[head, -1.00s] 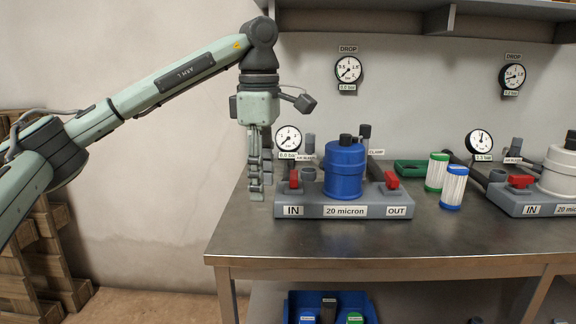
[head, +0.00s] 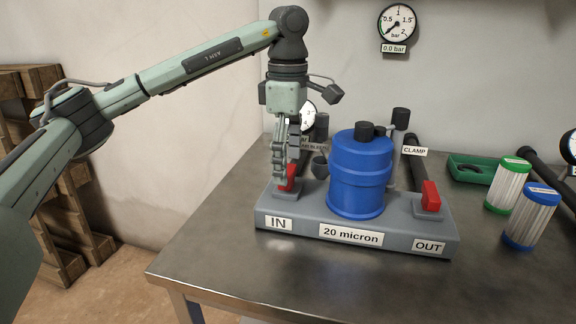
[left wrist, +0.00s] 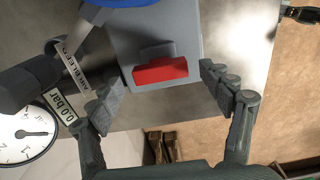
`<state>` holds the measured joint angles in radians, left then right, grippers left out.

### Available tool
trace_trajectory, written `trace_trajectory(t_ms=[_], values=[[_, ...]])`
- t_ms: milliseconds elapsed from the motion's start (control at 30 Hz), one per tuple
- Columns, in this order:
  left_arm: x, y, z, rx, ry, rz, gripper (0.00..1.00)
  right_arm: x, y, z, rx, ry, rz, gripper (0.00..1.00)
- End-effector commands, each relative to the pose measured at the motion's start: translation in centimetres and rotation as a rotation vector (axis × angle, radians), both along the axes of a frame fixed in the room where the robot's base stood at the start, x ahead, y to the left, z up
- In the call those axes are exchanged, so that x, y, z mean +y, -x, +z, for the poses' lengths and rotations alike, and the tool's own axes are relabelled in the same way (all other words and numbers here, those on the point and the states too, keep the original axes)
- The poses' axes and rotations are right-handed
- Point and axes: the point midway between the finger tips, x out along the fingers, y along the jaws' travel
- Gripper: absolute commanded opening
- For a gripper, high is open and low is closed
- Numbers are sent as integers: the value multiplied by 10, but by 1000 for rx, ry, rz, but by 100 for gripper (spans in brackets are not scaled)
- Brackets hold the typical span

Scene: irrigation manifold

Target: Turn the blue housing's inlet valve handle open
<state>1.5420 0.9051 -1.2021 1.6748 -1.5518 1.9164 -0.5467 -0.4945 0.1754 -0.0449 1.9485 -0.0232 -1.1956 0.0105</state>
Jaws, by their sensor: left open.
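The blue housing (head: 358,178) stands upright on a grey base labelled IN, 20 micron and OUT. Its red inlet valve handle (head: 289,177) is on the IN side, partly hidden behind my left gripper (head: 286,182) in the head view. In the left wrist view the red handle (left wrist: 160,70) lies crosswise between the two spread fingers of my left gripper (left wrist: 168,92), with a gap on each side. The left gripper is open, points down and holds nothing. The red outlet handle (head: 430,196) stands at the OUT end.
A gauge (left wrist: 25,133) tagged 0.0 bar and the air bleed post (left wrist: 35,82) are close beside the left fingers. A wall gauge (head: 397,24) reads near zero. Green-ended (head: 507,185) and blue-ended (head: 531,217) filter cartridges stand to the right. The front of the steel bench (head: 300,272) is clear.

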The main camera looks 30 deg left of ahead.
Motion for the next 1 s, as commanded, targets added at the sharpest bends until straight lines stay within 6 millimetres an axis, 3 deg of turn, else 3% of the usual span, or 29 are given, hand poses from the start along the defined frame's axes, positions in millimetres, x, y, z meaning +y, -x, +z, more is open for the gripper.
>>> trace_trajectory(t_ms=[133,400,800,1000], values=[[0,1,-10,1,-2,0,79,1,0,-1,-1,-2,0,40],[0,0,-11,0,-1,0,78,1,-1,-1,-3,-3,0,40],[0,0,-11,0,0,0,30,2,-2,-1,-4,-4,0,40],[0,0,-11,0,0,12,30,2,-2,-1,-4,-4,0,40]])
